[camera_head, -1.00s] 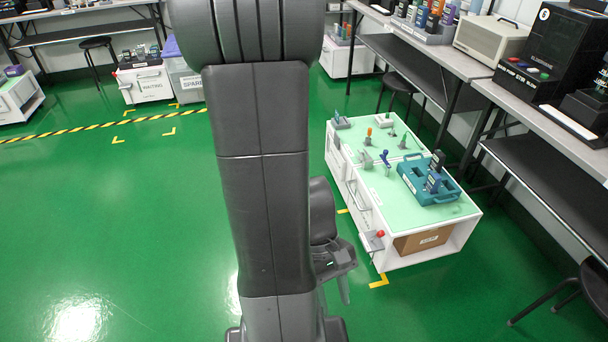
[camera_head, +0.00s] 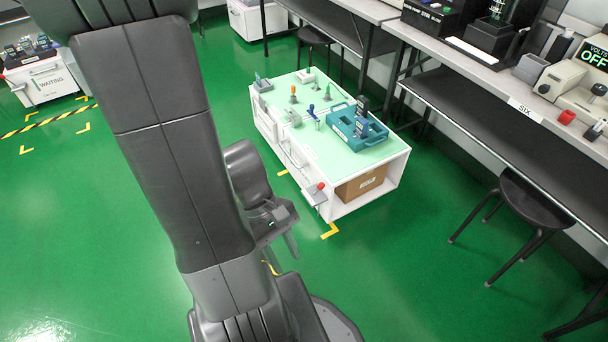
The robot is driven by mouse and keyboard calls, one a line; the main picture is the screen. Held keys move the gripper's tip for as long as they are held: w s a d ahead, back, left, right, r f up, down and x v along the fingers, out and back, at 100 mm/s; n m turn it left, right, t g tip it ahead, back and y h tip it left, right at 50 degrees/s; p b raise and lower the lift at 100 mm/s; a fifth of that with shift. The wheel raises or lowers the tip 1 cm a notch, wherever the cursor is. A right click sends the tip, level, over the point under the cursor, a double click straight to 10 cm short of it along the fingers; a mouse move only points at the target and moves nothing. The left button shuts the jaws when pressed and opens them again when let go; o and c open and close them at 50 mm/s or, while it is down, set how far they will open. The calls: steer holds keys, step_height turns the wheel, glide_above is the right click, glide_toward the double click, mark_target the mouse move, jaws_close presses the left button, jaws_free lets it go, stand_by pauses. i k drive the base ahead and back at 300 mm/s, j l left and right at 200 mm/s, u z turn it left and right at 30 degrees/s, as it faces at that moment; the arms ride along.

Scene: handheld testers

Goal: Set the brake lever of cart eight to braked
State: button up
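A white cart (camera_head: 357,205) with a pale green top stands right of my arm; no cart number is readable on it. A small lever with a red knob (camera_head: 320,186) sits on a grey plate (camera_head: 314,197) at the cart's near left corner. I cannot read the lever's setting. My gripper (camera_head: 288,238) is left of and below the lever, apart from it, partly hidden by my own arm. Its fingers point down toward the floor; whether they are apart does not show clearly.
A teal tray (camera_head: 343,133) with dark handheld testers and several small coloured tools stand on the cart top. A cardboard box (camera_head: 361,184) is on its lower shelf. A bench (camera_head: 454,68) and a black stool (camera_head: 533,208) are at right. Green floor in front is clear.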

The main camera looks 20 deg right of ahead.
mark_target(320, 187)
steer(key=l+z, duration=0.2)
steer(key=z, duration=0.3)
steer(key=l+z, duration=0.2)
steer(key=z, duration=0.25)
steer(key=k, duration=0.05)
